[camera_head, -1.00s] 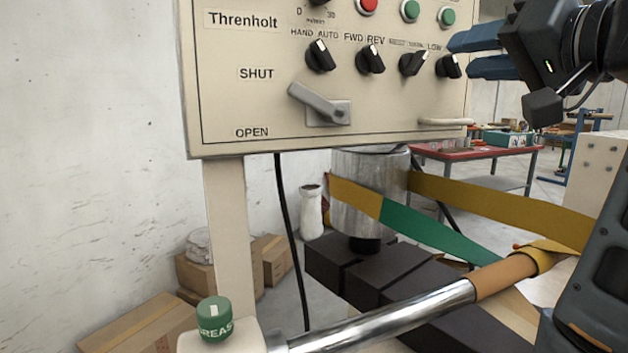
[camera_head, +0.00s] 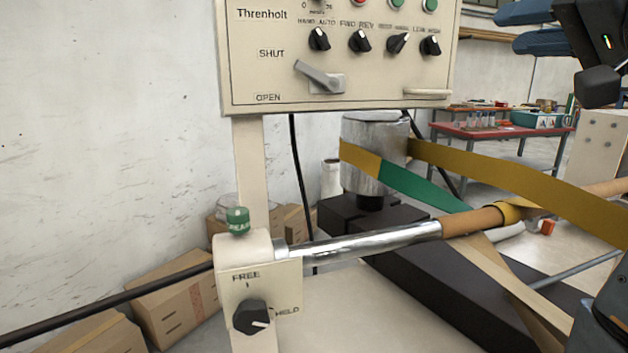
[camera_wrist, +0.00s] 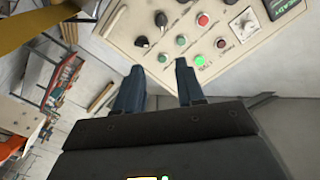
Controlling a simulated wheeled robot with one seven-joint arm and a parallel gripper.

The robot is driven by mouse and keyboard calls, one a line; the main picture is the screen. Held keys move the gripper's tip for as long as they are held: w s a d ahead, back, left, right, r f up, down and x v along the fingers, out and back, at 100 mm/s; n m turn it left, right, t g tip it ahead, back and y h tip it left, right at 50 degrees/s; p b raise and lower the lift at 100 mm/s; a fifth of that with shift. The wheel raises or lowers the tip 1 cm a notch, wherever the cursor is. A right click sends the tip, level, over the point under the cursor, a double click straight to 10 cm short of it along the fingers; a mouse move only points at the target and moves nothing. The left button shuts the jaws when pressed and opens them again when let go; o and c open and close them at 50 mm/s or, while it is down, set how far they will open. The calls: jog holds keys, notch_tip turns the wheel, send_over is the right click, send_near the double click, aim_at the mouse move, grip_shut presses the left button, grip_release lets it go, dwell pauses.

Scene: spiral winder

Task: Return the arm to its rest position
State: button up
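My gripper (camera_head: 510,28) is at the upper right of the head view, just right of the control panel (camera_head: 290,60). Part of it is cut off by the top and right edges. In the wrist view its two blue fingers (camera_wrist: 158,80) stand apart with nothing between them. The panel, with buttons and knobs (camera_wrist: 203,20), lies beyond the fingertips there. My arm runs down the right edge of the head view. The panel's grey lever (camera_head: 318,75) sits between the SHUT and OPEN labels, its handle toward the upper left.
A metal roller (camera_head: 375,155) carries yellow and green belts. A shiny bar (camera_head: 370,242) runs from a post with a FREE/HELD knob (camera_head: 251,317). Cardboard boxes (camera_head: 172,300) stand by the left wall. A red table (camera_head: 500,130) is behind at right.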

notch_tip(320, 180, down, 21)
jog(key=m+h, duration=0.1)
jog(key=h, duration=0.2)
jog(key=s+f+g+h, duration=0.1)
jog(key=s+f, duration=0.3)
jog(key=f, duration=0.3)
jog(key=s+f+h, duration=0.1)
jog(key=s+f, duration=0.4)
jog(key=f, duration=0.3)
jog(key=s+f+n, duration=0.1)
jog(key=s+f, duration=0.3)
jog(key=s, duration=0.3)
jog(key=s+f+n, duration=0.1)
jog(key=s+f, duration=0.4)
jog(key=s, duration=0.3)
jog(key=s+a+n+g, duration=0.1)
jog(key=s+a+n, duration=0.1)
jog(key=s, duration=1.6)
jog(key=shift+s+a+r+n+h, duration=0.2)
jog(key=shift+a+r+n+h, duration=0.1)
jog(key=shift+a, duration=0.15)
